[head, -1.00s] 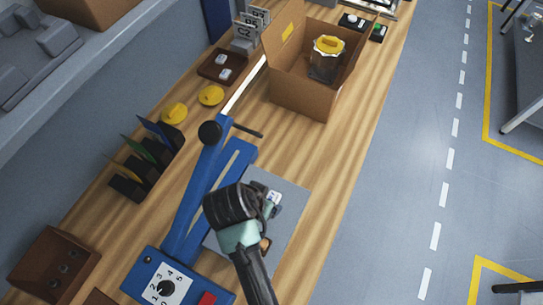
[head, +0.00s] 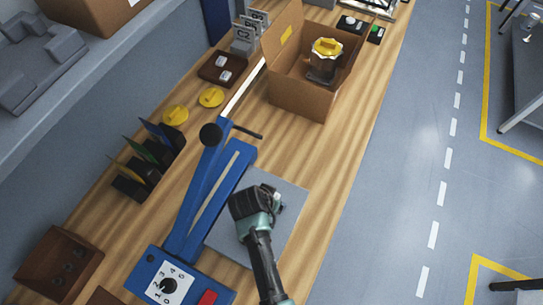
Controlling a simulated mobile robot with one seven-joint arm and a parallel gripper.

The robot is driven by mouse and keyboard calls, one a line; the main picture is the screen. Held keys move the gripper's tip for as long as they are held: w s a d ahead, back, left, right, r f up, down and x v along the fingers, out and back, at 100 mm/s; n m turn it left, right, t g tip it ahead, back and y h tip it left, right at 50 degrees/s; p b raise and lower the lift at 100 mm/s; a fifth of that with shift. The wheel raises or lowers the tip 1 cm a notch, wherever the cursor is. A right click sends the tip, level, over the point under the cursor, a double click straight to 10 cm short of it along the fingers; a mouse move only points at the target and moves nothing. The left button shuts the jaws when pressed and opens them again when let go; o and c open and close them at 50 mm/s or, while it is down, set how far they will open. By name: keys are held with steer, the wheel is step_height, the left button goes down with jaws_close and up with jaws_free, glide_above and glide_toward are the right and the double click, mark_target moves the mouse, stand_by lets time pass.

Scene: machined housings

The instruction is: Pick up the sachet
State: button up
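My gripper (head: 262,203) is over the grey plate (head: 283,226) of the blue sealing or cutting device on the workbench. It is seen from above and behind, and its dark wrist housing covers the fingertips. I cannot tell whether the fingers are apart or closed. I cannot make out a sachet for certain; one may be hidden under or behind the gripper on the plate.
The blue device (head: 205,200) has a long lever with a black knob. An open cardboard box (head: 297,99) holds a yellow-lidded jar (head: 325,62). Yellow discs (head: 211,97), a file rack (head: 150,160) and a brown bin (head: 58,264) line the left side. The bench's right strip is clear.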

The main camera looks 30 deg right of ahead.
jaws_close()
stand_by(0.4)
steer(key=shift+r, duration=0.15)
